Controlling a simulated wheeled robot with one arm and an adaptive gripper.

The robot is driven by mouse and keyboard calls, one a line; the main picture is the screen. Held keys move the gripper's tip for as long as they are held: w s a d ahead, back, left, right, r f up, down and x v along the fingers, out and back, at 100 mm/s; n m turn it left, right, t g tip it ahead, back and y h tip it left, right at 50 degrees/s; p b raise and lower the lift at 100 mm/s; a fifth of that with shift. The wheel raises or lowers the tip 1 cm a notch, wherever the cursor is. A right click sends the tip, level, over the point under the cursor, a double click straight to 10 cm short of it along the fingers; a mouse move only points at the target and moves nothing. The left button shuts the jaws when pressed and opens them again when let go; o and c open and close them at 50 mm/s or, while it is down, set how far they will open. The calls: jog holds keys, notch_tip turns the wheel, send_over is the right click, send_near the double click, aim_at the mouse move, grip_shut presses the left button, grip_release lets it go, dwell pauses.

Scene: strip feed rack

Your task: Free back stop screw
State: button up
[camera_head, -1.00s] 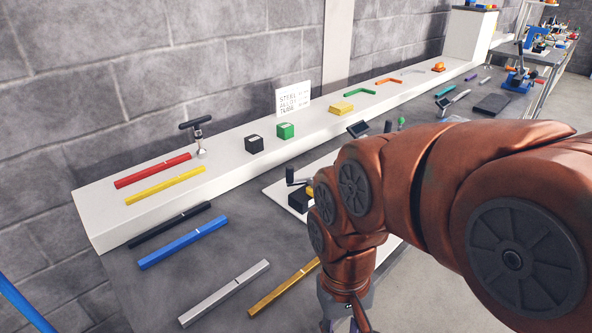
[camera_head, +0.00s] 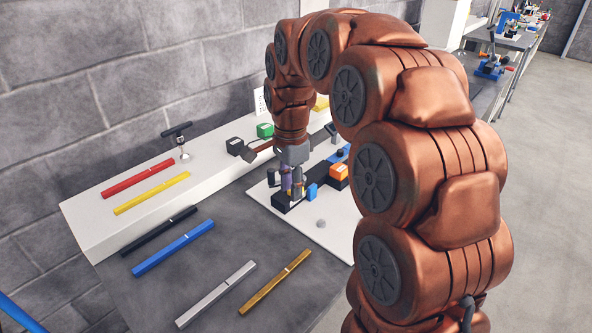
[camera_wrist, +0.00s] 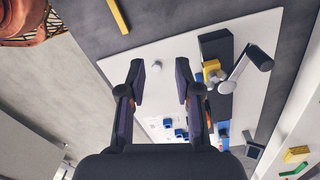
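My gripper (camera_head: 292,188) points down over the white base plate (camera_head: 338,240), close to a black block. In the wrist view its two fingers (camera_wrist: 160,85) stand apart with nothing held between them. The black block (camera_wrist: 216,47), with a yellow piece (camera_wrist: 211,66) and a grey crank-like lever (camera_wrist: 241,73), lies to the right of the fingers. A small grey knob (camera_wrist: 157,66) sits on the plate beyond the fingertips; it also shows in the head view (camera_head: 321,223). I cannot tell which part is the back stop screw. My gripper partly hides the block in the head view.
Blue pieces (camera_head: 312,191) and an orange-and-black block (camera_head: 338,177) stand on the plate near my gripper. Coloured bars, including a silver one (camera_head: 216,294), lie to the left. A T-handled tool (camera_head: 178,136) stands on the raised white shelf (camera_head: 84,219).

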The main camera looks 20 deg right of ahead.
jog(key=w+d+m, duration=0.1)
jog(key=w+m, duration=0.1)
jog(key=w, duration=0.1)
jog(key=w+d+r+m+p, duration=0.1)
jog(key=w+d+m, duration=0.1)
jog(key=w, duration=0.1)
jog(key=w+d+m+p, duration=0.1)
jog(key=w+d+m, duration=0.1)
jog(key=w+m, duration=0.1)
jog(key=shift+w+d+r+t, duration=0.2)
jog(key=shift+r+t, duration=0.05)
jog(key=shift+t, duration=0.05)
jog(key=shift+f+p, duration=1.3)
jog(key=shift+f, duration=2.65)
